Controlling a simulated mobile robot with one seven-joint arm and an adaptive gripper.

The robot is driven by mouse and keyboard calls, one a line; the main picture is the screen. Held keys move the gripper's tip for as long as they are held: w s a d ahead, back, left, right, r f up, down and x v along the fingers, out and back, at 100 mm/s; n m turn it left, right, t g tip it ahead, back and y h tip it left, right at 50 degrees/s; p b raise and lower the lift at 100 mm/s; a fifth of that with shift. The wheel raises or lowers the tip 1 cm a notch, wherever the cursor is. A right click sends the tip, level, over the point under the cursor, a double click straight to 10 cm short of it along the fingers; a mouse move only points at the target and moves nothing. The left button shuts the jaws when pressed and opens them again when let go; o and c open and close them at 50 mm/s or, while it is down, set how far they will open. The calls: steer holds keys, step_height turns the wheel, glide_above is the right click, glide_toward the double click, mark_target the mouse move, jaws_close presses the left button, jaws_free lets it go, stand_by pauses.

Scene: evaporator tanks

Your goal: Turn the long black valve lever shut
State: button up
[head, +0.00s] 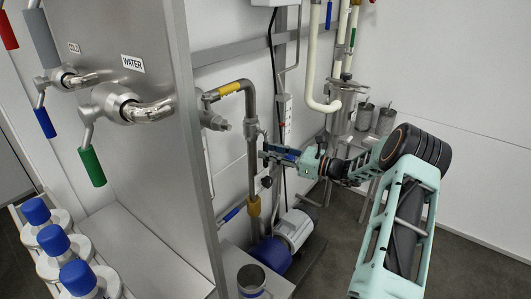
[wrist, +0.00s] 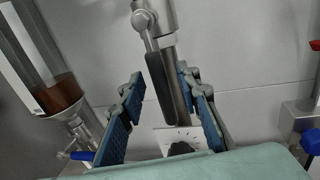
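In the wrist view the long black valve lever (wrist: 158,88) hangs tilted from a metal valve body (wrist: 145,20) at the top. A metal pipe runs just behind it. My gripper (wrist: 162,82) is open, with its blue-padded fingers on either side of the lever and the pipe. The lever is nearer the middle of the gap, and I see no clear contact with either finger. In the head view my gripper (head: 274,156) is beside the upright pipe (head: 251,150). I cannot make out the lever clearly there.
A pale dial plate with a black knob (wrist: 181,148) lies low between the fingers. A glass tube with brown liquid (wrist: 62,92) stands left. A pump (head: 294,228) is below my gripper. A steel panel (head: 130,75) with coloured handles and blue-capped bottles (head: 54,240) are at left.

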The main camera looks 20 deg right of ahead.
steer(key=shift+x, duration=0.8)
steer(key=shift+c, duration=0.7)
jaws_close()
